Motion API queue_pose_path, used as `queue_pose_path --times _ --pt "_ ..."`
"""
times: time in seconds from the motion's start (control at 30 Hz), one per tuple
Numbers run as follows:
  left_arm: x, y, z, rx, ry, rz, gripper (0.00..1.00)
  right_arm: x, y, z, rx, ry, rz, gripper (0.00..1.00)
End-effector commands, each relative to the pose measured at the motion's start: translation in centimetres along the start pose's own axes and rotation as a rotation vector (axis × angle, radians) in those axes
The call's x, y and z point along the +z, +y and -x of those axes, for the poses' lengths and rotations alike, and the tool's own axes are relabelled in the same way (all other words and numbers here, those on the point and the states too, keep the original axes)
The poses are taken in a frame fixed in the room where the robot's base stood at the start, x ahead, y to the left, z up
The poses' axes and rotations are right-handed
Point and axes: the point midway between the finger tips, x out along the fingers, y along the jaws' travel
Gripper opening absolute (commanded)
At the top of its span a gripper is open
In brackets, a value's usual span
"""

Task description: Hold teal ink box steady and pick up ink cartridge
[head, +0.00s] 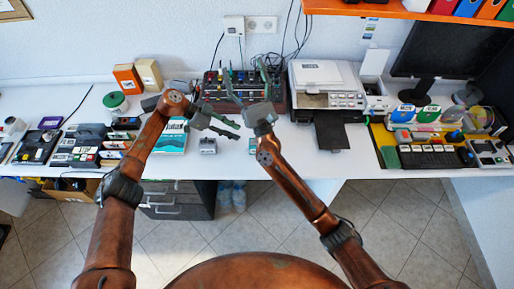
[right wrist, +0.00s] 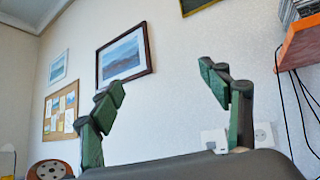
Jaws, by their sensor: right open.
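A teal and white box (head: 172,140), which looks like the teal ink box, stands on the white table, partly hidden by my left arm. A small grey object (head: 207,146) sits to its right; I cannot tell whether it is the ink cartridge. A small teal piece (head: 252,146) lies further right, partly hidden by my right arm. My left gripper (head: 237,129) appears open and empty, above the table to the right of the box. My right gripper (head: 244,75) is open, fingers pointing up; in the right wrist view its green fingers (right wrist: 175,88) are spread with only wall between them.
A printer (head: 328,92) stands right of my right gripper. A dark rack with colored items (head: 215,90) is behind the grippers. Devices on a yellow mat (head: 390,158) fill the right side. An orange shelf (head: 400,10) hangs above. The front table strip is fairly clear.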

Motion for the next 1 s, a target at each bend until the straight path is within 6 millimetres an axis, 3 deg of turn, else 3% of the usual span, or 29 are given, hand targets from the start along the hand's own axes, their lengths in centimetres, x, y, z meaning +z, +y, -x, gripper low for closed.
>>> queue_pose_path --times 0.1,0.3,0.5,0.6,0.8,1.0 --pt "0.0 0.0 0.0 0.0 0.0 0.0 0.29 -5.3 -1.4 4.5 -0.111 0.122 0.005 0.7" --pt "0.0 0.0 0.0 0.0 0.0 0.0 0.29 -13.0 -2.8 12.8 -0.265 0.34 0.027 0.7" --pt "0.0 0.0 0.0 0.0 0.0 0.0 0.29 -19.0 -2.3 21.3 -0.362 0.564 0.052 0.7" --pt "0.0 0.0 0.0 0.0 0.0 0.0 0.29 -21.0 -1.5 24.7 -0.381 0.655 0.065 0.7" --pt "0.0 0.0 0.0 0.0 0.0 0.0 0.29 -23.0 -0.3 28.5 -0.389 0.759 0.081 0.7" --pt "0.0 0.0 0.0 0.0 0.0 0.0 0.29 -24.2 -0.6 28.1 -0.385 0.775 0.088 0.7"
